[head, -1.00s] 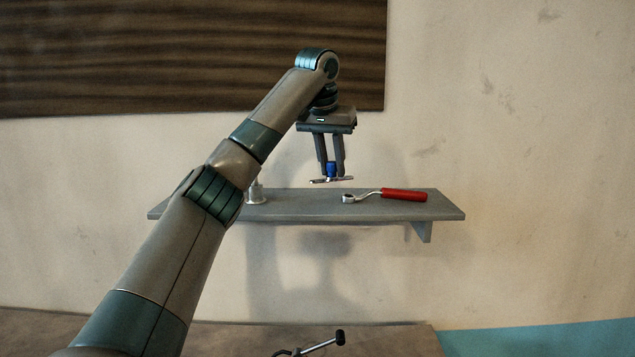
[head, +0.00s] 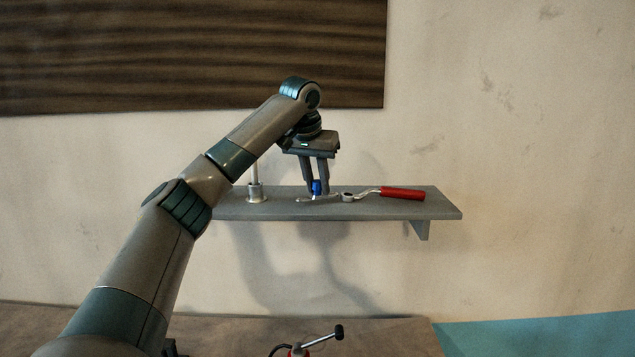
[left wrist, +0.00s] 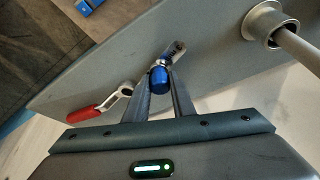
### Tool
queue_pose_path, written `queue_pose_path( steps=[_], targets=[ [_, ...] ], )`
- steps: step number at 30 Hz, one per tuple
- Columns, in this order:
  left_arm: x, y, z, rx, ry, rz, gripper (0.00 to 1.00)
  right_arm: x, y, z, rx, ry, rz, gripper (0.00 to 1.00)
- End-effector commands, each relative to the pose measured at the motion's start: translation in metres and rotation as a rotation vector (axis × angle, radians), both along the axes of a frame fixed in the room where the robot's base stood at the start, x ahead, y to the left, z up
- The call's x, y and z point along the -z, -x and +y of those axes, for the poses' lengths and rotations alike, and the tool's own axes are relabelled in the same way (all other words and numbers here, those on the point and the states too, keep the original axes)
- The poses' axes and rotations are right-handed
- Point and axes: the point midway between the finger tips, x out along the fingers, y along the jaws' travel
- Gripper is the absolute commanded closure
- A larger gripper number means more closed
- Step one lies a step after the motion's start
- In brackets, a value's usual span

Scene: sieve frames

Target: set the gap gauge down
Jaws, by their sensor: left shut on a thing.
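The gap gauge has a blue grip (head: 316,187) and a thin silver metal part (head: 305,199). My left gripper (head: 317,188) points down and is shut on the blue grip. The gauge is at the top of the grey wall shelf (head: 235,210), left of the red-handled tool. I cannot tell whether it touches the shelf. In the left wrist view the blue grip (left wrist: 160,77) sits between the fingertips, with its metal part (left wrist: 175,50) over the shelf. My right gripper is not in view.
A red-handled tool (head: 402,193) with a silver ring end lies on the shelf, close right of the gauge. A metal socket (head: 255,194) with an upright rod stands left of it. Below is a brown surface (head: 400,338) with a black-knobbed lever (head: 338,332). The shelf's right end is clear.

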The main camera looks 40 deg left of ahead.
Motion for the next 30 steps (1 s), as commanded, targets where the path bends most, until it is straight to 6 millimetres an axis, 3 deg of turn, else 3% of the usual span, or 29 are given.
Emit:
queue_pose_path(
  steps=[16, 17, 18, 30],
  targets=[
    [0.013, 0.000, 0.000, -0.001, 0.001, 0.000, 1.00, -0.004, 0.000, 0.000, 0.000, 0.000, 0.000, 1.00],
    [0.012, 0.000, 0.000, -0.001, 0.000, 0.000, 0.70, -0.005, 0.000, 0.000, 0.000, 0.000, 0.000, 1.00],
    [0.012, 0.000, 0.000, -0.001, 0.000, 0.000, 0.61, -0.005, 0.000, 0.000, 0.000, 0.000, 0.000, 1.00],
    [0.010, 0.000, 0.000, -0.001, 0.001, 0.000, 0.59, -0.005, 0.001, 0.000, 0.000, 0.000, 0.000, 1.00]
  ],
)
